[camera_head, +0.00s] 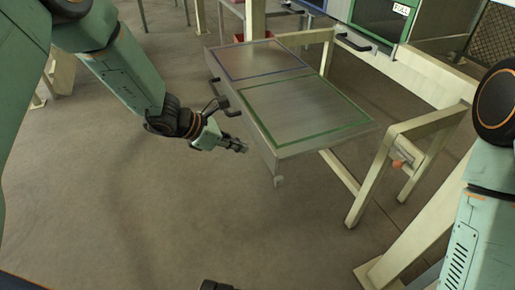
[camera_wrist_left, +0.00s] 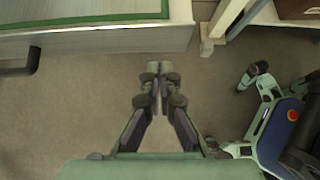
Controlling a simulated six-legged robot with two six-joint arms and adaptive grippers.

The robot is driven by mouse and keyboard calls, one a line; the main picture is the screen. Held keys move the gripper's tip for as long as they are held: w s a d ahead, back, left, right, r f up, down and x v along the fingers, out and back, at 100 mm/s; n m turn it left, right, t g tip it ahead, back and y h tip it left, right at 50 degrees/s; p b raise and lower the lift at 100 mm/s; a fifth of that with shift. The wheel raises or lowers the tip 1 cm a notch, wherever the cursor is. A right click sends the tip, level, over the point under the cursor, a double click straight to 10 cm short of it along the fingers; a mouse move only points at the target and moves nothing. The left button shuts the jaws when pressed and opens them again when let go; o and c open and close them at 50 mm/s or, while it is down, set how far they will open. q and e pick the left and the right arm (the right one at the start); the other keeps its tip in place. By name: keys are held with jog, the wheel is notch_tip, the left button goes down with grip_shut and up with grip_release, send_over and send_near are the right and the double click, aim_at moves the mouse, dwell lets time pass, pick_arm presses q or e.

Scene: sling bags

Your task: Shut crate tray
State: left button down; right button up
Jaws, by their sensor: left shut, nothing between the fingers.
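The crate tray (camera_head: 287,140) is a flat grey metal tray standing out from a cream frame. Its top carries a green-outlined rectangle and a blue-outlined one. Dark handles (camera_head: 227,105) are on its front face. In the left wrist view, the tray's edge (camera_wrist_left: 110,40) crosses the upper left, with one dark handle (camera_wrist_left: 20,65) at the left. My left gripper (camera_head: 240,147) is shut and empty, in front of the tray's front face near the handle; contact is not visible. Its fingertips also show in the left wrist view (camera_wrist_left: 159,68), clear of the tray. My right gripper is out of sight.
The cream frame's legs (camera_head: 369,185) stand right of the tray, with an orange knob (camera_head: 398,164) on the frame. A green-framed panel (camera_head: 380,18) with a label is behind. Open brown floor (camera_head: 130,200) lies in front of the tray.

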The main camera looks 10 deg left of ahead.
aim_at(268, 147)
pick_arm(q)
jog(key=shift+w+d+f+b, duration=0.25)
jog(key=shift+w+d, duration=0.25)
jog(key=shift+d, duration=0.3)
jog(key=shift+w+d+f+b, duration=0.2)
jog(key=shift+w+d+b, duration=0.1)
jog(key=shift+w+d, duration=0.35)
jog(key=shift+w+d+f+b, duration=0.2)
jog(key=shift+w+d+b, duration=0.15)
jog(key=shift+d, duration=0.55)
jog(key=shift+w, duration=0.15)
